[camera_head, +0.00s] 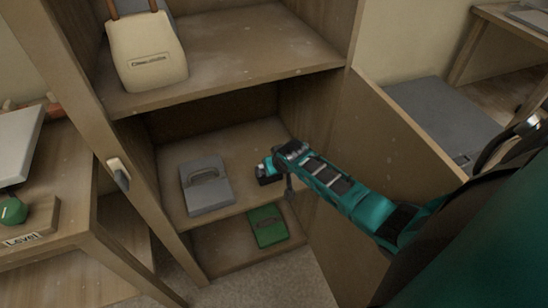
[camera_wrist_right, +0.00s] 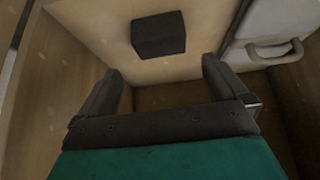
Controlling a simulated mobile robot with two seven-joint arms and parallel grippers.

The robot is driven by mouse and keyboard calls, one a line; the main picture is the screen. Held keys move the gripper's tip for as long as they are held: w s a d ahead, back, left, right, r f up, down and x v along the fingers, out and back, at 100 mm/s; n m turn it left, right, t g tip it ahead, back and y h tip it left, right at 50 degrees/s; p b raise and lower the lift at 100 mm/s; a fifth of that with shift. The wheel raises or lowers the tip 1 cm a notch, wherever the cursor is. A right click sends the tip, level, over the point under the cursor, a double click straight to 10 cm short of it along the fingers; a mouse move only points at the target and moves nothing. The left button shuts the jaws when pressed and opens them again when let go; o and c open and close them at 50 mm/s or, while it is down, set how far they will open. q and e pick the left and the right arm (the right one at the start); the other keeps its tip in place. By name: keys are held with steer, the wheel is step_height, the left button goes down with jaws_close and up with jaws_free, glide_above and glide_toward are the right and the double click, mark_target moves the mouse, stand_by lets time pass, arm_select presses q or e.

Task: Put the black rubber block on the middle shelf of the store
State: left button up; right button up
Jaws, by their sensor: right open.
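The black rubber block (camera_wrist_right: 158,35) lies on a light wooden surface in the right wrist view, near the grey case (camera_wrist_right: 275,25). My right gripper (camera_wrist_right: 160,72) is open, its two dark fingers spread with nothing between them. The block is apart from them, beyond the fingertips. In the head view my right gripper (camera_head: 268,172) reaches into the store at the middle shelf (camera_head: 240,150), right of the grey case (camera_head: 206,185). The block cannot be clearly told from the dark fingers there. My left gripper is not in view.
A cream toaster-like item (camera_head: 146,55) stands on the upper shelf (camera_head: 255,50). A green case (camera_head: 268,226) lies on the bottom shelf. A bench (camera_head: 75,225) with a green object (camera_head: 12,211) is at the left.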

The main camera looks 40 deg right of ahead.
steer(key=shift+s+r+p, duration=0.25)
steer(key=shift+r+p, duration=0.15)
steer(key=shift+r, duration=0.05)
steer(key=shift+a, duration=0.1)
steer(key=s+a+r+n+g+y, duration=0.15)
steer(key=s+a+r, duration=0.3)
steer(key=s, duration=0.45)
steer(key=s+a+r+n, duration=0.2)
steer(key=s+a+r, duration=0.25)
steer(key=s, duration=0.35)
steer(key=s+a+r+n+g, duration=0.1)
steer(key=s+a+r, duration=0.4)
steer(key=s, duration=0.4)
steer(key=w+a+f+t+y, duration=0.1)
steer(key=w+f+t+y, duration=0.1)
steer(key=w+f+t, duration=0.5)
steer(key=shift+w+a+f+n, duration=0.25)
steer(key=shift+w+f+n, duration=0.05)
steer(key=shift+f+n, duration=0.2)
